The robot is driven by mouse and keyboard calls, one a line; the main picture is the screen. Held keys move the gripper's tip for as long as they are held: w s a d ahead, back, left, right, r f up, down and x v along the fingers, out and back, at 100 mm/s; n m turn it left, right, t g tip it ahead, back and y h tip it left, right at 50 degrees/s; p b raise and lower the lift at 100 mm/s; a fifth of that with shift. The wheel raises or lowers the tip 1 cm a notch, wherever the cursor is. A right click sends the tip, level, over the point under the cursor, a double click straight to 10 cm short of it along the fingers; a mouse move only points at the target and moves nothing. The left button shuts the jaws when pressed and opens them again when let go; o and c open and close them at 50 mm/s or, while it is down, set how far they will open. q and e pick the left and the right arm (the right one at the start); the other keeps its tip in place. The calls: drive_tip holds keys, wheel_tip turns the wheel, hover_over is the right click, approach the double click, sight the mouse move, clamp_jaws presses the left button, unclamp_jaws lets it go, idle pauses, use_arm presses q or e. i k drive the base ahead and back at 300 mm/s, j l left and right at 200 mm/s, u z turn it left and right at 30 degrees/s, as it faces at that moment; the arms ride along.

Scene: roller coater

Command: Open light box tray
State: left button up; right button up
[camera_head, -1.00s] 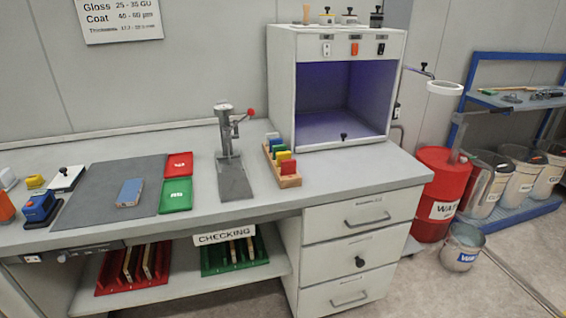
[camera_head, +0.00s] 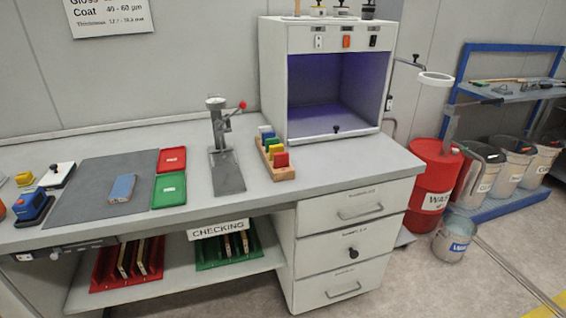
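The light box (camera_head: 270,75) is a white cabinet at the back right of the workbench, with an open front and a purple-lit inside. A small black knob (camera_head: 337,129) stands at the front edge of its floor, where the tray (camera_head: 320,138) appears as a thin white strip under the opening. The tray looks flush with the box front. Neither of my grippers shows in the head view.
The workbench (camera_head: 330,165) has free room before the box. A rack of coloured panels (camera_head: 280,172) and a metal press stand (camera_head: 226,170) stand left of it. Drawers (camera_head: 355,205) are below. A red drum (camera_head: 432,185) and bucket (camera_head: 455,238) stand on the right.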

sight(310, 124)
drive_tip(key=i+l, duration=0.3)
drive_tip(key=l, duration=0.15)
drive_tip(key=i+l, duration=0.3)
drive_tip(key=l, duration=0.2)
drive_tip(key=i+l, duration=0.25)
drive_tip(key=l, duration=0.2)
